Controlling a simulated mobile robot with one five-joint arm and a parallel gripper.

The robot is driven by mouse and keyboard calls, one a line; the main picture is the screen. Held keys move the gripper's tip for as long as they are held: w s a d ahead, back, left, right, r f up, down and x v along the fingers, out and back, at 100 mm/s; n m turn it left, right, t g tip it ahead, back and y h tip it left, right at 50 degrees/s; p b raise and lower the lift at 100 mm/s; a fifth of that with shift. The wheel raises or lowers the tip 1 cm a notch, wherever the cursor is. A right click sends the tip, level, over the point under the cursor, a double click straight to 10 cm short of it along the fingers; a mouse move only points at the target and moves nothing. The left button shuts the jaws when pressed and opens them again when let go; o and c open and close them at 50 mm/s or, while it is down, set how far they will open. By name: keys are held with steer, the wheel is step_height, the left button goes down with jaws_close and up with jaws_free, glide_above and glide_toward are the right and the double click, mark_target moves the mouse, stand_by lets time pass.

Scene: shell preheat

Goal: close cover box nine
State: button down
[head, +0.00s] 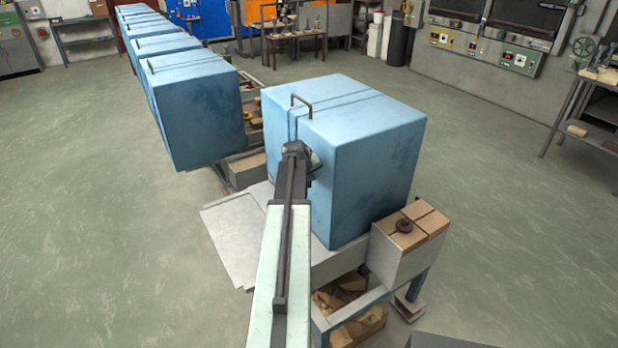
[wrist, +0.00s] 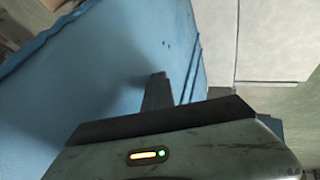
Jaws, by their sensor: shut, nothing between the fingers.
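The nearest blue cover box (head: 375,140) stands on a grey bench and shows no readable number. A dark bar handle (head: 302,103) rises from its top near the left edge. My arm reaches up to the box's near left side. My gripper (head: 302,152) is at that side, below the handle, and its fingertips are largely hidden by my wrist. In the wrist view the shut fingers (wrist: 158,90) are close against or just off a blue face (wrist: 100,85); I cannot tell if they touch. The gripper holds nothing.
More blue boxes (head: 197,110) run in a row behind, beyond a gap with open bench. A pale flat plate (head: 232,230) lies left of my arm. A grey block with tan bricks (head: 410,235) and a dark ring stands at the right. The floor (head: 500,230) is clear at right.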

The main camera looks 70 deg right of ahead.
steer(key=shift+s+d+r, duration=0.15)
steer(key=shift+d, duration=0.2)
steer(key=shift+a, duration=0.1)
steer(key=w+a+r+p, duration=0.3)
steer(key=a+r+p, duration=0.4)
steer(key=a+p, duration=0.1)
steer(key=shift+w+a+r, duration=0.2)
steer(key=shift+a+r, duration=0.15)
steer(key=shift+a, duration=0.4)
